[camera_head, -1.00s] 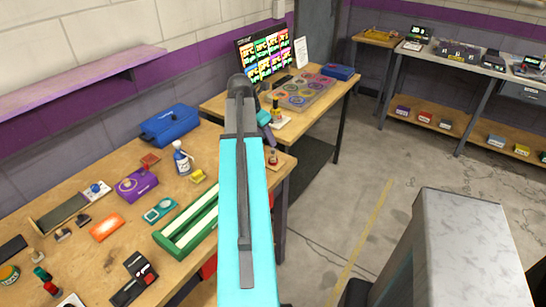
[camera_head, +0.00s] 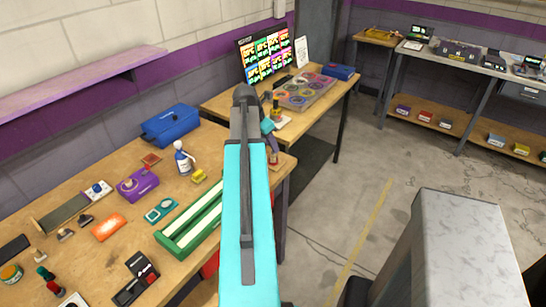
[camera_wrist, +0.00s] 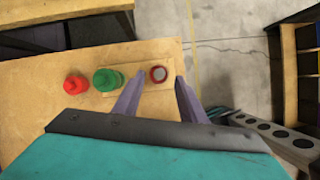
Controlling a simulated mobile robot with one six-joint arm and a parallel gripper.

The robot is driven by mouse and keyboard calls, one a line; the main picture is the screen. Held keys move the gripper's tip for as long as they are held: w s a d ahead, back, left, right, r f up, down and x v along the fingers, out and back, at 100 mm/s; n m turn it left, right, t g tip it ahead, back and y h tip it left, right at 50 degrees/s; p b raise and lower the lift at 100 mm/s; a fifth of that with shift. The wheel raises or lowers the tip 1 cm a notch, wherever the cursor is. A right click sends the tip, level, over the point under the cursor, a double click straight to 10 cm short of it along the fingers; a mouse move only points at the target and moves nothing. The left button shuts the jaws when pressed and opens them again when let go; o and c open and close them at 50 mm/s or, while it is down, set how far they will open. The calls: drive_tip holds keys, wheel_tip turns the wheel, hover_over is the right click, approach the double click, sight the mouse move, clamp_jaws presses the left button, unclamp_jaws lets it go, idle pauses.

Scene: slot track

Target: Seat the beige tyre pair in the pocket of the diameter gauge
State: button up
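My gripper (camera_wrist: 160,80) shows in the wrist view as two purple fingers spread apart, with nothing seen held between them. A small round piece with a red rim and pale top (camera_wrist: 158,74) stands on a wooden board (camera_wrist: 137,80), in line with the gap between the fingertips. In the head view my gripper (camera_head: 271,138) hangs just above that piece (camera_head: 274,158), near the table's right edge. I cannot make out a beige tyre pair for certain; a small beige piece (camera_head: 39,256) stands at the far left. I cannot tell which object is the diameter gauge.
A green piece (camera_wrist: 108,78) and a red piece (camera_wrist: 75,84) stand left of the fingers. Open floor lies to the right.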

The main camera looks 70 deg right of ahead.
sight(273, 156)
drive_tip(key=shift+p+x, duration=0.4)
drive_tip(key=shift+x, duration=1.3)
clamp_jaws()
